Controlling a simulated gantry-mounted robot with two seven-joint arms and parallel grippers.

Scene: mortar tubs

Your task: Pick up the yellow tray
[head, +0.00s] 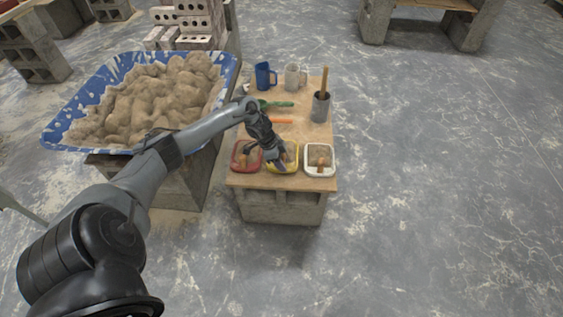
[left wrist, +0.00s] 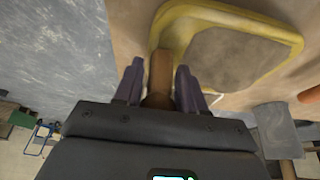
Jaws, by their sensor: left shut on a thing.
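The yellow tray (head: 284,172) sits between the red tray (head: 238,163) and the white tray (head: 320,172) near the front edge of the wooden table top. My left gripper (head: 277,157) reaches down over it and covers part of it. In the left wrist view the yellow tray (left wrist: 245,25) shows its rim and a grey-brown filling. There my left gripper (left wrist: 158,88) is shut on a brown wooden handle (left wrist: 160,72) at the tray's edge. I cannot tell whether the tray is clear of the table. My right gripper is out of view.
A blue mug (head: 262,76), a pale mug (head: 293,77) and a grey cup (head: 320,108) with a wooden stick stand farther back. Green and orange tools lie mid-table. A blue tub (head: 58,135) heaped with mortar stands left.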

